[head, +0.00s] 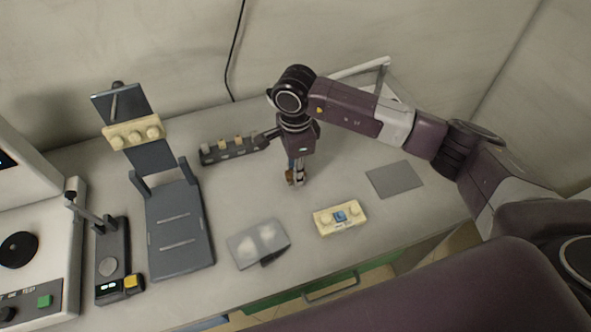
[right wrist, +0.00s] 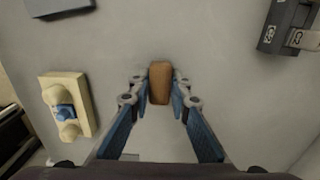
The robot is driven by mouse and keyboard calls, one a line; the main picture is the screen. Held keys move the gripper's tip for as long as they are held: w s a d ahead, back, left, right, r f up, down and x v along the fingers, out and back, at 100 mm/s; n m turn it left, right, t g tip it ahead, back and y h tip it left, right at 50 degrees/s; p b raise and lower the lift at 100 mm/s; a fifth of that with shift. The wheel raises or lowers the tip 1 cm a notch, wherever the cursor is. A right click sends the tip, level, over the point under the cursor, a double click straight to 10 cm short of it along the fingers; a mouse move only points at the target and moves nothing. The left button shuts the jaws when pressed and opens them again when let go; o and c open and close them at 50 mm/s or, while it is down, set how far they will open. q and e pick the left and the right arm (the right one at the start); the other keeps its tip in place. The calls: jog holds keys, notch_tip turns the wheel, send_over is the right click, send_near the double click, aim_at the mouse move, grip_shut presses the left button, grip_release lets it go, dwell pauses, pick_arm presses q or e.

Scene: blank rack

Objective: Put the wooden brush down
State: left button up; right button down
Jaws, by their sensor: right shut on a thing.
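The wooden brush (right wrist: 160,83) is a small brown block between the fingertips of my right gripper (right wrist: 160,97) in the right wrist view. Both blue fingers close on its sides. In the head view my right gripper (head: 296,174) points down over the middle of the table, with the brown brush (head: 290,177) at its tips. I cannot tell whether the brush touches the table top. My left gripper is not in view.
A dark rack (head: 230,151) stands behind left, and a dark stand (head: 179,230) further left. A flat grey square (head: 395,179) lies right. Table between is bare.

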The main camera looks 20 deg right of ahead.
jog(key=shift+f, duration=0.2)
jog(key=c, duration=1.8)
grip_release()
jog(key=shift+r, duration=0.1)
jog(key=shift+r, duration=0.1)
jog(key=shift+r, duration=0.25)
notch_tip(320, 180, up, 12)
jog(key=b, duration=0.2)
jog(key=shift+f+b, duration=0.2)
jog(key=shift+b, duration=0.1)
jog(key=shift+r, duration=0.1)
